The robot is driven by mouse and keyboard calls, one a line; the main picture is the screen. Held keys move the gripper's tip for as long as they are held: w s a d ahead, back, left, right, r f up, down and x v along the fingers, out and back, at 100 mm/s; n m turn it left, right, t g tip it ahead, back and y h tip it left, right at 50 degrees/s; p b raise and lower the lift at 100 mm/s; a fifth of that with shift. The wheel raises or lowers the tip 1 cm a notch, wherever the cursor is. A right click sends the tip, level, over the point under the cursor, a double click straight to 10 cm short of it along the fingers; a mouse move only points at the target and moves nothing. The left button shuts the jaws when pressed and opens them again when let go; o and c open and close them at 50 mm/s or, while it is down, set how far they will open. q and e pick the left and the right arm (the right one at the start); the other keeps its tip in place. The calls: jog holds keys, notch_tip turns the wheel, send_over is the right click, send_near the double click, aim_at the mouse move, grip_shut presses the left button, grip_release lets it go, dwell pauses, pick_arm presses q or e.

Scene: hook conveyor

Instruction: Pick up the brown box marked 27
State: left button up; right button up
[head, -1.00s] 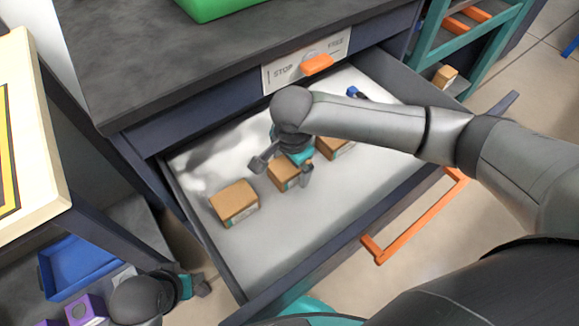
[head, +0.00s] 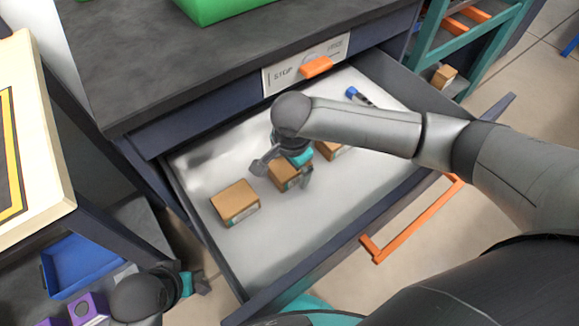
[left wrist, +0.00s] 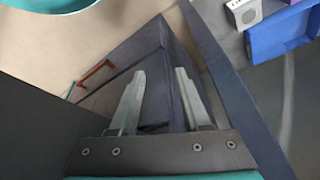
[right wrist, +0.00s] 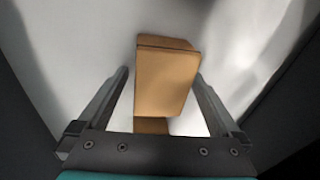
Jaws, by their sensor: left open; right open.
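Three brown boxes lie in a row in the open drawer: a left box (head: 235,203), a middle box (head: 289,175) and a right box (head: 331,150). No number on them is readable. My right gripper (head: 282,172) is open over the middle box, with a finger to each side. In the right wrist view, a brown box (right wrist: 166,80) lies ahead between the open fingers, with gaps on both sides. Part of another brown box (right wrist: 151,125) shows nearer the palm. My left gripper (left wrist: 157,75) is open and empty, low beside the drawer unit.
The drawer (head: 300,274) has raised walls and an orange handle (head: 412,221). A blue-capped object (head: 357,96) lies at its back right. The dark counter (head: 150,75) overhangs behind, with a green container (head: 222,8) on it. A blue tray (head: 75,264) is at lower left.

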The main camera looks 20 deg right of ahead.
jog(key=c, duration=1.3)
jog(key=shift+c, duration=0.2)
